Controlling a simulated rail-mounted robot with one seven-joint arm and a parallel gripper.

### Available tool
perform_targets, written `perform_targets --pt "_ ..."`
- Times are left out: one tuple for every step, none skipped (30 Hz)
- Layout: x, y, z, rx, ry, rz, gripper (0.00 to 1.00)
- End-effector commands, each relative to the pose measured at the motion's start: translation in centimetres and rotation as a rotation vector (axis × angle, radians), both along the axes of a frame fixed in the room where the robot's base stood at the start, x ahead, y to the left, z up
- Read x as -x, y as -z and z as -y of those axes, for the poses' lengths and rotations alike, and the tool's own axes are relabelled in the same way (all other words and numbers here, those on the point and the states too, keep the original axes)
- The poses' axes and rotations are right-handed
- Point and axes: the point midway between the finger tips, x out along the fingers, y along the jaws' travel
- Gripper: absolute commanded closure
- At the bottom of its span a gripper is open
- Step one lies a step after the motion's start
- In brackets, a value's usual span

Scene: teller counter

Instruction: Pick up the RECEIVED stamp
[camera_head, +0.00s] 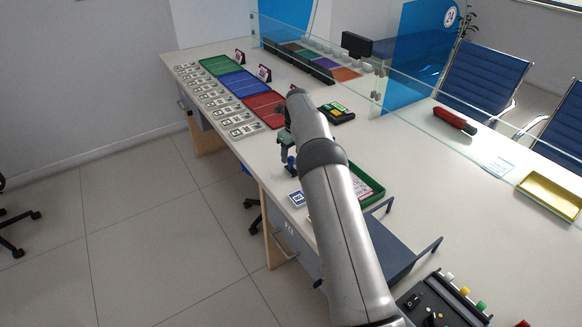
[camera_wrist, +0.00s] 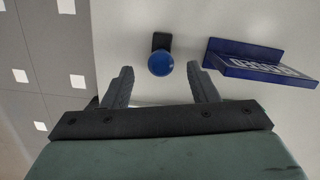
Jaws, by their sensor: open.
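In the wrist view a stamp with a round blue knob (camera_wrist: 160,63) and a dark base stands on the pale counter. My gripper (camera_wrist: 160,72) is open, with one finger on each side of the knob's line and the knob just beyond the fingertips. Nothing is between the fingers. To the right of the stamp is a blue sign (camera_wrist: 245,68) with pale lettering that I cannot read for sure, so I cannot confirm which stamp this is. In the head view my gripper (camera_head: 287,155) is low over the counter's near edge, partly hidden by my arm.
A green tray (camera_head: 376,195) lies right of my arm. Red (camera_head: 262,105), blue and green trays and rows of cards (camera_head: 240,131) lie farther left. A glass screen runs along the back. A yellow tray (camera_head: 553,193) and a red object (camera_head: 455,121) lie on the right.

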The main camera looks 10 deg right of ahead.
Motion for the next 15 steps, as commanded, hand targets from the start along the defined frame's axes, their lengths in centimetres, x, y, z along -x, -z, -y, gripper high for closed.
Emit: perform_targets --pt "0.0 0.6 0.0 0.000 0.000 -0.005 0.47" --pt "0.0 1.0 0.0 0.000 0.000 -0.006 0.47" --pt "-0.1 1.6 0.0 0.000 0.000 -0.005 0.47" --pt "-0.2 2.1 0.0 0.000 0.000 -0.006 0.47" --pt "-0.2 2.6 -0.1 0.000 0.000 -0.006 0.47" --pt "-0.3 3.2 -0.1 0.000 0.000 -0.006 0.47" --pt "-0.3 3.6 -0.1 0.000 0.000 -0.005 0.47" --pt "-0.4 3.9 -0.2 0.000 0.000 -0.004 0.47" --pt "-0.4 4.3 -0.2 0.000 0.000 -0.002 0.47" --pt "-0.5 4.5 -0.2 0.000 0.000 -0.002 0.47" --pt "-0.5 4.6 -0.2 0.000 0.000 -0.002 0.47" --pt "-0.5 4.7 -0.2 0.000 0.000 -0.002 0.47" --pt "-0.5 4.8 -0.2 0.000 0.000 -0.002 0.47" --pt "-0.5 4.8 -0.2 0.000 0.000 -0.001 0.47" --pt "-0.5 4.8 -0.2 0.000 0.000 -0.001 0.47"
